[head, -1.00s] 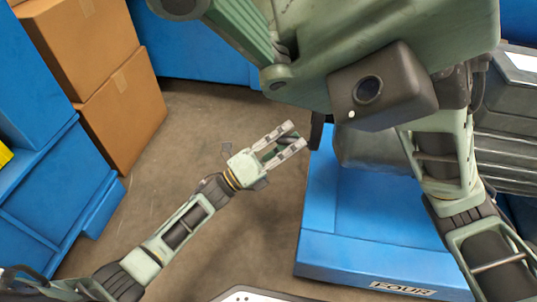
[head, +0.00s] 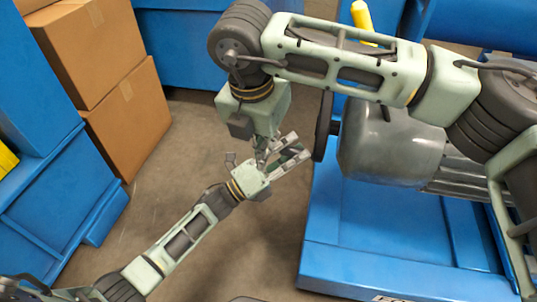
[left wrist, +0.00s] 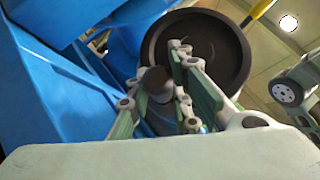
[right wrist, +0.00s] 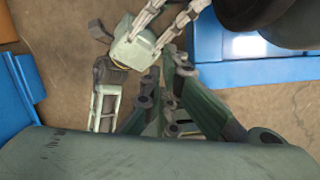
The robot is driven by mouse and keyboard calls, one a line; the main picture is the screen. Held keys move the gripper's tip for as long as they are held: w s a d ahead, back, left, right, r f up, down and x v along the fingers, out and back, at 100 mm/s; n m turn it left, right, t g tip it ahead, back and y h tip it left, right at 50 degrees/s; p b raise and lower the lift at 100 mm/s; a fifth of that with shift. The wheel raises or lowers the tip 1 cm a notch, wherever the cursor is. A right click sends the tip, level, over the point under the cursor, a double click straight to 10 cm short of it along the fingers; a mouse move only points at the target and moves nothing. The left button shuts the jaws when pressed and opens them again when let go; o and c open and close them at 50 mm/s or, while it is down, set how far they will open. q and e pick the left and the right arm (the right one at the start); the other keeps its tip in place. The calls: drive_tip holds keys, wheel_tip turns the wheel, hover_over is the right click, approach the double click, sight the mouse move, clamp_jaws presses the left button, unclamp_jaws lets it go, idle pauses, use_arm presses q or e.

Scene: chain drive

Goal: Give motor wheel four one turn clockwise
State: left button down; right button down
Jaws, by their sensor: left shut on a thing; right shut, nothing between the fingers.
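The motor wheel (head: 323,125) is a dark disc seen edge-on in the head view, on the left end of a grey motor (head: 390,150). The left wrist view shows its dark dished face and rim (left wrist: 237,55). My left gripper (head: 298,148) is beside the wheel, its fingers around a short dark round handle (left wrist: 156,80) that sticks out from the wheel. It is shut on that handle. My right gripper (head: 262,162) points down close to my left gripper, shut and empty. Whether the two touch cannot be told.
A yellow lever (head: 362,18) rises behind my right arm. Cardboard boxes (head: 128,115) and blue cabinets (head: 60,200) stand left. Brown floor (head: 180,150) lies between.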

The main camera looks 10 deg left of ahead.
use_arm(q)
drive_tip(key=shift+a+f, duration=0.1)
drive_tip(key=shift+f, duration=0.1)
use_arm(e)
drive_tip(key=w+d+f, duration=0.1)
drive_tip(key=w+f, duration=0.4)
drive_tip(key=f, duration=0.4)
drive_tip(key=shift+w+f, duration=0.2)
drive_tip(key=shift+f, duration=0.15)
use_arm(q)
drive_tip(key=shift+s+r, duration=0.1)
use_arm(e)
drive_tip(key=shift+w+d+f+t, duration=0.1)
drive_tip(key=shift+w+d+t, duration=0.05)
drive_tip(key=shift+w, duration=0.25)
drive_tip(key=shift+w+d+f+t, duration=0.1)
drive_tip(key=shift+w+d+t, duration=0.05)
drive_tip(key=shift+w, duration=0.2)
use_arm(q)
drive_tip(key=c, duration=1.6)
unclamp_jaws()
drive_tip(key=shift+o, duration=0.2)
drive_tip(key=shift+r, duration=0.15)
use_arm(e)
drive_tip(key=shift+a, duration=0.1)
use_arm(q)
drive_tip(key=shift+d, duration=0.2)
